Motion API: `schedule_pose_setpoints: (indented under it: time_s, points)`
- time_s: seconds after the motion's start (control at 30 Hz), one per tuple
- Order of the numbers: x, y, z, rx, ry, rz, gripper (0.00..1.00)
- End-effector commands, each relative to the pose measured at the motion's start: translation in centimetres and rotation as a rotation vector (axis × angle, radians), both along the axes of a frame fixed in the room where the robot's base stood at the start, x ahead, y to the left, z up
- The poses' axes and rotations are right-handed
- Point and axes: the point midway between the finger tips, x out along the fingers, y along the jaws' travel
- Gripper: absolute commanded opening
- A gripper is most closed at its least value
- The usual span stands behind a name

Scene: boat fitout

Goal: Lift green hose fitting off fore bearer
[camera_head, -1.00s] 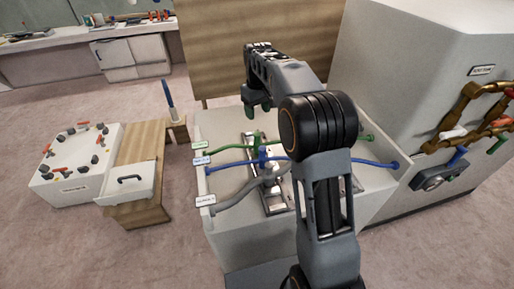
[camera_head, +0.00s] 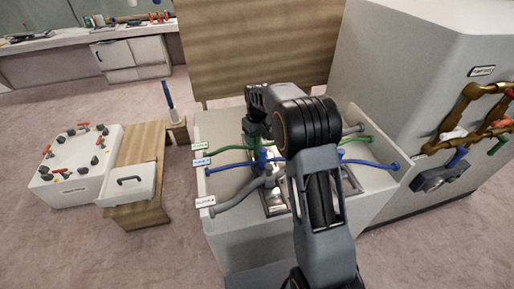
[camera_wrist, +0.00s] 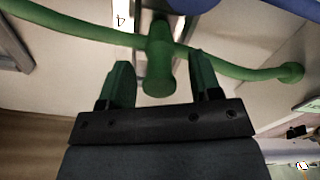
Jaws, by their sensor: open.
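The green hose fitting (camera_wrist: 159,62) stands between the two fingers of my gripper (camera_wrist: 161,82) in the wrist view, with a gap on each side. My gripper is open and low over the bearer, pointing down. A green hose (camera_wrist: 82,28) runs out to both sides of the fitting. In the head view the green hose (camera_head: 228,146) lies across the back of the white bin, and my gripper (camera_head: 256,140) hides most of the fitting. The metal bearer (camera_head: 276,205) lies on the bin floor, partly behind my arm.
A blue hose (camera_head: 229,167) and a grey hose (camera_head: 240,199) run across the bin in front of the green one. A wooden panel (camera_head: 255,50) stands behind. A tall white cabinet (camera_head: 420,75) with brass pipes (camera_head: 466,112) stands at right.

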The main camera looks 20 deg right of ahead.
Motion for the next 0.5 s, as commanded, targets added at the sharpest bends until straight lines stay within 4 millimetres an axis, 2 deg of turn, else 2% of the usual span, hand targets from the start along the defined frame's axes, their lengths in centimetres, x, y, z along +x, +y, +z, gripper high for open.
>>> schedule_pose_setpoints:
  time_s: [0.1,0.37,0.5]
  points:
    - [-0.02,0.00,-0.91,0.000,0.001,0.000,0.58]
    - [-0.02,-0.01,-1.12,0.000,-0.001,0.000,0.58]
    - [-0.02,-0.01,-1.11,0.000,0.000,0.000,0.47]
